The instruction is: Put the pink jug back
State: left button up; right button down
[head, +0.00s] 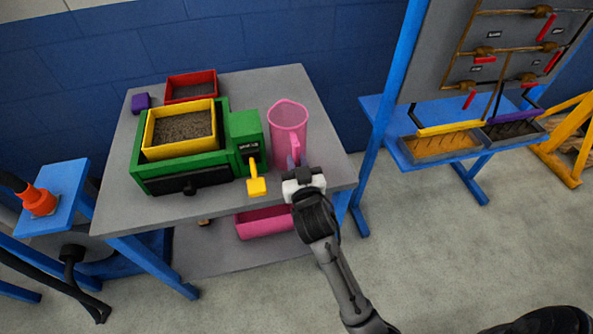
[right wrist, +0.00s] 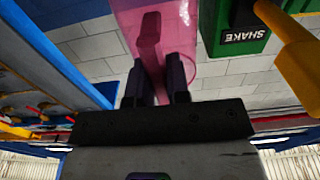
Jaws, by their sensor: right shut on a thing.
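The pink jug (head: 288,122) is a translucent upright vessel at the right end of the grey table (head: 225,207), just right of the green machine. Its handle faces my right gripper (head: 297,172), which is shut on it at the table's front edge. In the right wrist view the pink jug (right wrist: 183,22) fills the top middle, and the fingers of my right gripper (right wrist: 160,72) close around its handle. I cannot tell whether the jug's base touches the table. My left gripper is not in view.
A green machine (head: 246,127) with a yellow lever (head: 256,184) and a yellow gravel tray (head: 149,132) stands left of the jug. A red tray (head: 191,77) and purple block (head: 140,102) are behind. A pink bin (head: 262,223) sits below. A blue-framed panel (head: 383,80) stands right.

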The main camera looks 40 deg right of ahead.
notch_tip(320, 180, down, 2)
jog(key=shift+f+b, duration=0.25)
jog(key=shift+b, duration=0.15)
jog(key=shift+r, duration=0.1)
jog(key=shift+f, duration=0.25)
jog(key=c, duration=1.1)
grip_release()
jog(key=shift+r, duration=0.1)
jog(key=shift+r, duration=0.15)
